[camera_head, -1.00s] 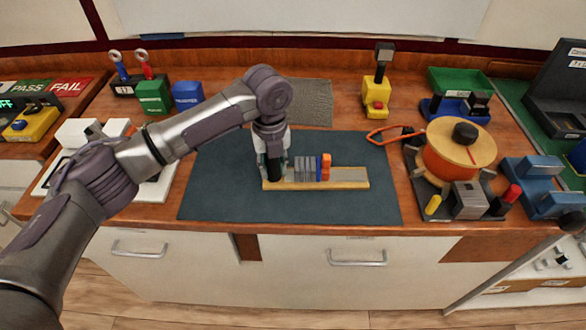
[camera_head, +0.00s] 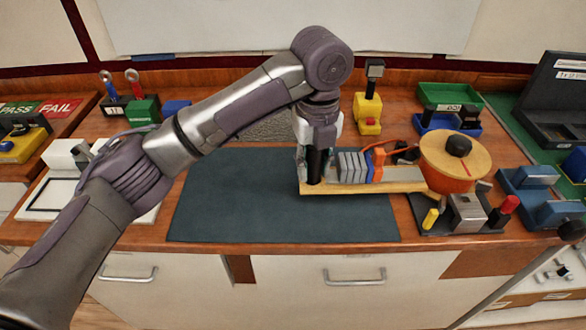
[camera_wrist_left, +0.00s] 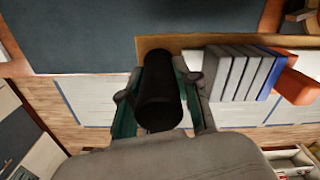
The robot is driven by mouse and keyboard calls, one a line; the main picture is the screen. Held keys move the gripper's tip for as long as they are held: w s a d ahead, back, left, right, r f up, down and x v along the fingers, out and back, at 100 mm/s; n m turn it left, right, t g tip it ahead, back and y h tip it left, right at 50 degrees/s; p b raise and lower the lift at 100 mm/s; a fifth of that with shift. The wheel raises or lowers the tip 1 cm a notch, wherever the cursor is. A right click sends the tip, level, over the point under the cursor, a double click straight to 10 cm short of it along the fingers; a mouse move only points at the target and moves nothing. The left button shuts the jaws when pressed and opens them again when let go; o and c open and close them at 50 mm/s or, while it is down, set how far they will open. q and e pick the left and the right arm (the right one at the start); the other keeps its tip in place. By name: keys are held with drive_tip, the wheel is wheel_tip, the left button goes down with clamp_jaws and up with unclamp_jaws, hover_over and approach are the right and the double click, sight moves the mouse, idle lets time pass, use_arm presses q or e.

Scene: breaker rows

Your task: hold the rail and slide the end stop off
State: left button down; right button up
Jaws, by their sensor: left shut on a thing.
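The rail (camera_head: 365,188) is a pale strip on a wooden-coloured base. It carries several grey blocks (camera_head: 352,166), a blue block (camera_head: 368,166) and, at their right side, an orange end stop (camera_head: 379,164). My left gripper (camera_head: 315,178) is shut on an upright black grip (camera_head: 315,165) at the rail's left end. The rail appears raised above the bench. In the left wrist view the black grip (camera_wrist_left: 158,95) sits between the fingers, and the orange end stop (camera_wrist_left: 297,86) shows beyond the blocks. My right gripper is not in view.
A dark mat (camera_head: 235,200) lies clear left of the rail. The spool stand with its tan disc (camera_head: 455,155) is close at the rail's right end. A yellow device (camera_head: 367,108) stands behind. Blue blocks (camera_head: 535,195) are farther right.

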use_arm(q)
drive_tip(key=shift+s+d+r, duration=0.15)
drive_tip(key=shift+d+r, duration=0.15)
drive_tip(key=shift+d, duration=0.1)
drive_tip(key=shift+a, duration=0.1)
drive_tip(key=shift+w+a+f, duration=0.8)
drive_tip(key=shift+a+f, duration=0.95)
drive_tip(key=shift+w+a+f, duration=0.85)
drive_tip(key=shift+a+f, duration=0.9)
drive_tip(key=shift+w+a+f, duration=0.8)
drive_tip(key=shift+a+f, duration=0.95)
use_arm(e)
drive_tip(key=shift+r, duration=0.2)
use_arm(q)
drive_tip(key=shift+p, duration=0.55)
drive_tip(key=shift+f, duration=0.1)
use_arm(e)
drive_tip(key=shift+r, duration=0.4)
use_arm(q)
drive_tip(key=shift+s+f+p, duration=0.1)
drive_tip(key=shift+f+p, duration=0.1)
drive_tip(key=shift+p, duration=0.2)
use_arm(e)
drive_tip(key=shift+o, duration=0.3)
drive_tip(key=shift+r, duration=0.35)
